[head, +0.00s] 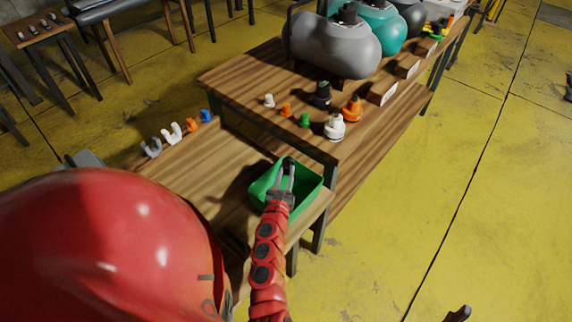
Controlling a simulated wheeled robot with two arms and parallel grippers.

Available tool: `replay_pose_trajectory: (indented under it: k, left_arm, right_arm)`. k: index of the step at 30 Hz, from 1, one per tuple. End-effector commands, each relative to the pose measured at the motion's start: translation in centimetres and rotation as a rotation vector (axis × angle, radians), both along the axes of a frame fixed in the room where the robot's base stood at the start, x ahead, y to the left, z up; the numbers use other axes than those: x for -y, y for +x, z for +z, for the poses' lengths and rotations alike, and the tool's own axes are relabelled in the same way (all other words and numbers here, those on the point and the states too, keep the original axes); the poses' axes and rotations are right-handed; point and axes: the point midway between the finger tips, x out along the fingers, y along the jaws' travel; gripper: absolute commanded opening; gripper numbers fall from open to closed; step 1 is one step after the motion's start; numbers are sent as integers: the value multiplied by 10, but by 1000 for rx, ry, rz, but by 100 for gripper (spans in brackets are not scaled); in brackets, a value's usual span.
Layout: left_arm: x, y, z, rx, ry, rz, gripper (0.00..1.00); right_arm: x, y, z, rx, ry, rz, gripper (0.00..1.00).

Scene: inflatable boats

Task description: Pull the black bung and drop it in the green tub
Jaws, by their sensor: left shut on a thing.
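My left gripper (287,175) is shut on a small dark piece, which looks like the black bung (288,162). The gripper is over the green tub (313,195), with its fingers inside the tub's outline in the head view. I cannot tell how high the bung is above the tub's floor. The tub stands on the low wooden bench, and my arm hides part of its near side. A dark tip at the bottom edge (458,314) may be my right gripper; too little of it shows to tell its state.
A higher wooden table (240,80) carries a row of valves, including a black one (322,95) and a white one (334,127). Behind them are a grey inflatable (325,45) and a teal one (382,28). Coloured clips (171,133) line the low bench's far edge. The yellow floor at right is clear.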

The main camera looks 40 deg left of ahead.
Motion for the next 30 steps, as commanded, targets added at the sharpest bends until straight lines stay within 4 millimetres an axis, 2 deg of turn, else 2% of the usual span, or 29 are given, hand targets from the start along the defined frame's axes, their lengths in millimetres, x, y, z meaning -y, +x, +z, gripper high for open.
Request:
replay_pose_trajectory:
  k: [3,4,9,20,25,30]
  left_arm:
    - [0,0,1,0,0,0,0]
    - [0,0,1,0,0,0,32]
    - [0,0,1,0,0,0,61]
    - [1,-3,0,-1,0,1,61]
    - [10,-22,-1,-3,-1,3,61]
    - [26,-56,-2,-4,-3,3,61]
  right_arm:
    - [0,0,1,0,0,0,60]
    - [0,0,1,0,0,0,60]
    - [0,0,1,0,0,0,60]
    - [0,0,1,0,0,0,60]
    - [0,0,1,0,0,0,60]
    - [0,0,-3,0,0,0,60]
